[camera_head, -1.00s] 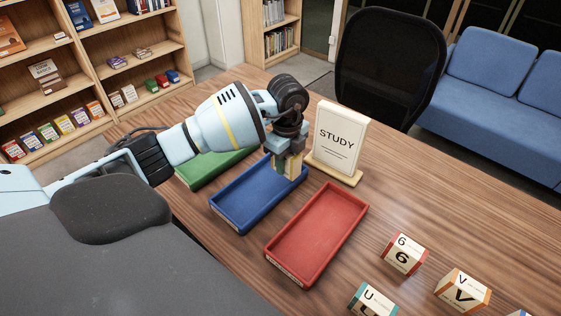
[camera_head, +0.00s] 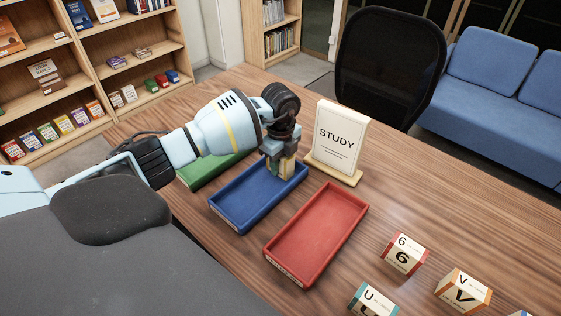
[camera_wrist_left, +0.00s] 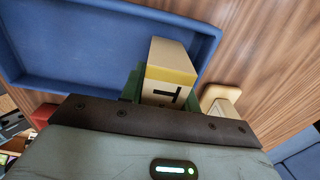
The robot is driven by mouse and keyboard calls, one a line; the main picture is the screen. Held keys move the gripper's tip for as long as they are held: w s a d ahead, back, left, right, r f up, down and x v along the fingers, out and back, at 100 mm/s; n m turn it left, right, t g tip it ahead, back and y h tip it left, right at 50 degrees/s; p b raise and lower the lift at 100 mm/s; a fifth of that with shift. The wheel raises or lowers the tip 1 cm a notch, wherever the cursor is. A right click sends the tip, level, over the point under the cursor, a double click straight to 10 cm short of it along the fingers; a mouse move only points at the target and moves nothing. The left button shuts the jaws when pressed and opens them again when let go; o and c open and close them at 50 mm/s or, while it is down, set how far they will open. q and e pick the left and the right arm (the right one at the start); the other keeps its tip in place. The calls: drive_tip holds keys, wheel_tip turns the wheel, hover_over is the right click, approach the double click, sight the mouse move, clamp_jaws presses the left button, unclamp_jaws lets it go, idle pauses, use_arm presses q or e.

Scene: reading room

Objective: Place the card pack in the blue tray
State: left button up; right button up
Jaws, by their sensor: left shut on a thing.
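My left gripper (camera_head: 280,168) is shut on the card pack (camera_head: 288,167), a cream box with a yellow band. It holds the pack over the far right end of the blue tray (camera_head: 232,216). In the left wrist view the pack (camera_wrist_left: 170,62) shows a dark letter on its near face, and the blue tray (camera_wrist_left: 60,75) lies behind it. The jaws hide part of the pack. I cannot tell whether its bottom touches the tray floor. My right gripper is not in view.
A red tray (camera_head: 317,233) lies right of the blue tray, and a green tray (camera_head: 207,170) lies left, partly behind my arm. A STUDY sign (camera_head: 337,138) stands close to the gripper. Lettered boxes (camera_head: 404,255) sit at the front right.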

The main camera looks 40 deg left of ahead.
use_arm(q)
drive_tip(key=shift+f, duration=0.15)
drive_tip(key=o, duration=1)
wheel_tip(320, 180, up, 12)
drive_tip(key=shift+r+p, duration=0.2)
drive_tip(key=shift+p, duration=0.25)
